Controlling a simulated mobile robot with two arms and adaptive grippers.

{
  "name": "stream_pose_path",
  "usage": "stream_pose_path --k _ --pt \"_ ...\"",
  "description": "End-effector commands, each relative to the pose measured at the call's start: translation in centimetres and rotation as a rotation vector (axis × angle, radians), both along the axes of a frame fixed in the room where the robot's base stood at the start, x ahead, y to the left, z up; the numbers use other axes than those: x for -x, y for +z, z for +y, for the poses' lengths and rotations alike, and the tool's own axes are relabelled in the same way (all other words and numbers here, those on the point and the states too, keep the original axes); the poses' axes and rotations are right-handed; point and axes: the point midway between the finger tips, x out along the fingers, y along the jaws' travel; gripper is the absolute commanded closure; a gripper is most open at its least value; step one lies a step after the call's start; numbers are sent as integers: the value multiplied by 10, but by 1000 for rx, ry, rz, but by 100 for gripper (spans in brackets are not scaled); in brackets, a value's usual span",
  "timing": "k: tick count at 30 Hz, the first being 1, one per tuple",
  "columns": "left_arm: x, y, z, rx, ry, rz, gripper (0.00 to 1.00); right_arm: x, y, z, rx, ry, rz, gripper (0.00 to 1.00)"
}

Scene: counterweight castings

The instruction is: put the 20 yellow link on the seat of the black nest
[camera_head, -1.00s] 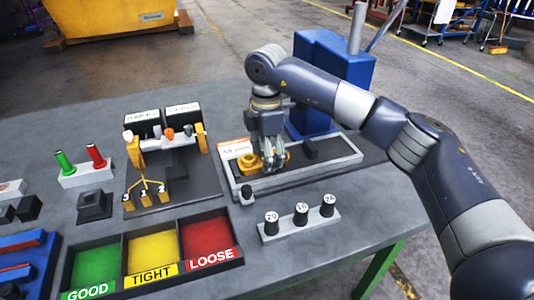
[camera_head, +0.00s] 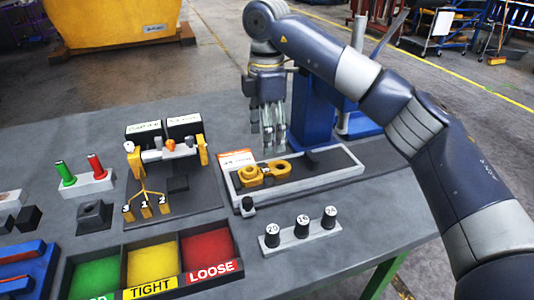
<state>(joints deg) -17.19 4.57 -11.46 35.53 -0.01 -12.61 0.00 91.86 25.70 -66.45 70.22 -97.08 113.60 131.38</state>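A yellow link (camera_head: 264,172) with rounded ends lies in a long pale-rimmed tray (camera_head: 330,177) at the middle right of the table. A number on it cannot be read. My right gripper (camera_head: 268,148) hangs above the link, fingers down, apart from it and empty; it looks open. A dark square block with a raised middle (camera_head: 95,214), left of the middle, may be the black nest. A flat black piece (camera_head: 324,157) also lies in the tray, so I cannot tell for sure which is the nest. My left gripper is not in view.
A blue column (camera_head: 312,115) stands behind the tray. In front is a rack of numbered black plugs (camera_head: 302,240). Green, yellow and red bins (camera_head: 152,262) are at the front. A stand with yellow numbered tags (camera_head: 146,205) and a red-and-green plug holder (camera_head: 86,186) are to the left.

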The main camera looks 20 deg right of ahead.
Motion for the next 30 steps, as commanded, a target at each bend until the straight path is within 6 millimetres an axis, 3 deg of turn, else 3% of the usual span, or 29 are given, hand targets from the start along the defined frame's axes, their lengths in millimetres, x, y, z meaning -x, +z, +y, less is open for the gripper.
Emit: stream_pose_path --k 6,22,26,30 --pt "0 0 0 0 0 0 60 0 23 0 0 0 -1 37" --pt "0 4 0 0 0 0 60 0 29 0 0 -1 -1 37" --pt "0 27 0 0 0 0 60 0 53 0 0 -1 -2 37" --pt "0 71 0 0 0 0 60 0 97 0 0 -1 -2 37"
